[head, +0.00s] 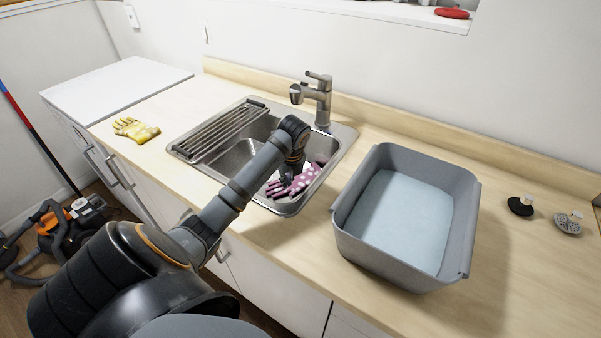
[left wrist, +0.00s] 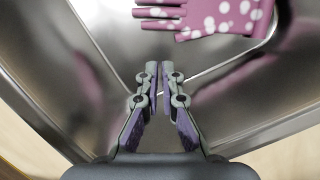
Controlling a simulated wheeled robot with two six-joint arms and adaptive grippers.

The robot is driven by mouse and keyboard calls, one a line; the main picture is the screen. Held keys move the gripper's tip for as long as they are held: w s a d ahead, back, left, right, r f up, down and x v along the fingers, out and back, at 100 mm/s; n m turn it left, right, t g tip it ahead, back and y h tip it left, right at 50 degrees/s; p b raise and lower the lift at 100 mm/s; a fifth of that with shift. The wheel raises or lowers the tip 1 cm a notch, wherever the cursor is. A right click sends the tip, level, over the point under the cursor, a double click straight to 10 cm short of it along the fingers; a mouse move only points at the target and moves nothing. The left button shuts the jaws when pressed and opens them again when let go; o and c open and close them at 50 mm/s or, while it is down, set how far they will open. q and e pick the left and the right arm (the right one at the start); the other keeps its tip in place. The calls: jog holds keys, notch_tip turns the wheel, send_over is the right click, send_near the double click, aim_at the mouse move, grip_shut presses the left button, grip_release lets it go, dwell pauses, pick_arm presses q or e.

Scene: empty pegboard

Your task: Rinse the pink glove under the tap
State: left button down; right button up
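The pink glove with white dots (head: 304,179) lies in the sink basin (head: 232,160), near its front right corner. In the left wrist view the glove (left wrist: 218,14) shows at the top edge, cut off by the frame, with its fingers pointing left. My left gripper (head: 285,182) is down in the sink beside the glove. In the wrist view its fingertips (left wrist: 159,72) are together with only a thin gap, nothing is held between them, and the glove lies beyond them. The tap (head: 318,97) stands behind the sink; no water stream shows. My right gripper is not in view.
A grey tub (head: 458,225) with pale blue contents stands right of the sink. A yellow glove (head: 136,130) lies left of it. A rack (head: 222,130) covers the sink's left part. Two small scrubbers (head: 521,205) (head: 568,224) sit far right.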

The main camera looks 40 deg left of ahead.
aim_at(280, 193)
pick_arm(q)
jog(key=x, duration=1)
jog(key=shift+a, duration=0.25)
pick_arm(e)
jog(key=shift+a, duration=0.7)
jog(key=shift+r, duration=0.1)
pick_arm(q)
jog(key=shift+w+a+r+p, duration=0.15)
jog(key=shift+a+p, duration=0.1)
jog(key=shift+a, duration=0.15)
jog(key=shift+w+a+f+p, duration=0.15)
jog(key=shift+a+p, duration=0.1)
jog(key=shift+a, duration=0.2)
jog(key=shift+w+a, duration=0.1)
jog(key=shift+a, duration=0.2)
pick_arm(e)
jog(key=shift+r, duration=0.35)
